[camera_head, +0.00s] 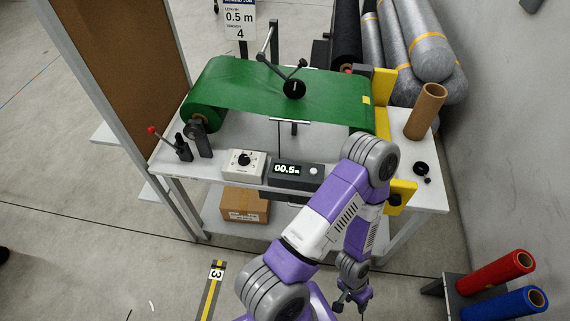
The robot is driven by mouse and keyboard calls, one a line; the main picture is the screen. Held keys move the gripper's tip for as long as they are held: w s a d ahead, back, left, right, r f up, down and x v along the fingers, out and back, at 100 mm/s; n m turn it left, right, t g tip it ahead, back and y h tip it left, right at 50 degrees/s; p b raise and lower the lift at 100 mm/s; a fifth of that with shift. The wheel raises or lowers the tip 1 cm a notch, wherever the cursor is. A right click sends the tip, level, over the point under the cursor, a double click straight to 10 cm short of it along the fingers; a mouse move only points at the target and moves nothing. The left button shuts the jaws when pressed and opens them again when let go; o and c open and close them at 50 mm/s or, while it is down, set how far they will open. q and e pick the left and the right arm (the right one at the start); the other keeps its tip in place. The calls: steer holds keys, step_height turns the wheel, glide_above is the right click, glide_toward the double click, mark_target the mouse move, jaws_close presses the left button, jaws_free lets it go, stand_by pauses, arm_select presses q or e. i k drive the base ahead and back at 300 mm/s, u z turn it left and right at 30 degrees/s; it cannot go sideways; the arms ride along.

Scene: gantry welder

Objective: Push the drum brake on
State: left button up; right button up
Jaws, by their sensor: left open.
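A slim lever with a red knob (152,129), which looks like the drum brake, stands at the left end of the bench. It leans up and to the left from a black base (183,148), beside the end of the green roll (203,118). My left gripper (350,306) is open and hangs low in front of the bench, at the bottom middle. It is well to the right of the lever and below the bench top. My purple and white arm hides part of the bench's front right. My right gripper is not in view.
The white bench (222,177) carries a dial box (244,163), a display box reading 00.5 m (296,172) and a cardboard tube (426,111). A brown panel (118,50) stands at the left. Red and blue rolls (495,272) lie lower right. Floor is free at front left.

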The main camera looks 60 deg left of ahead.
mark_target(163, 139)
steer(key=u, duration=2.75)
steer(key=k, duration=0.65)
steer(key=u, duration=0.85)
steer(key=i, duration=1.4)
steer(key=z, duration=1)
steer(key=i, duration=0.2)
steer(key=z, duration=0.15)
